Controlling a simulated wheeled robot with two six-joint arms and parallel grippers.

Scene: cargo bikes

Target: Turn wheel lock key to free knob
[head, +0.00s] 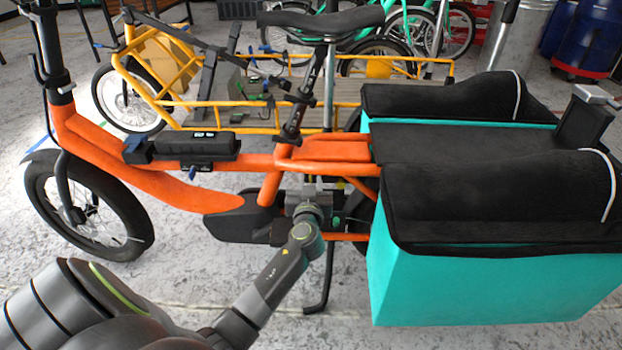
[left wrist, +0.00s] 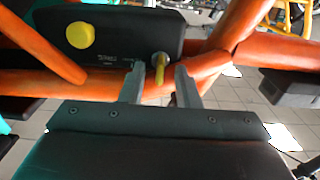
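In the left wrist view a black lock box (left wrist: 115,37) sits on the orange bike frame. It has a round yellow knob (left wrist: 80,35) on the left and a small yellow key (left wrist: 160,72) on the right, in a metal lock. My left gripper (left wrist: 160,72) is open, with one finger on each side of the key and visible gaps to it. In the head view my left arm reaches to the middle of the orange cargo bike (head: 165,190), and my left gripper (head: 312,190) is small and partly hidden at the frame. My right gripper is out of view.
The bike's teal cargo box with black covers (head: 490,285) stands right of my left arm. Orange frame tubes (left wrist: 235,30) surround the lock closely. A yellow cargo bike (head: 190,105) stands behind.

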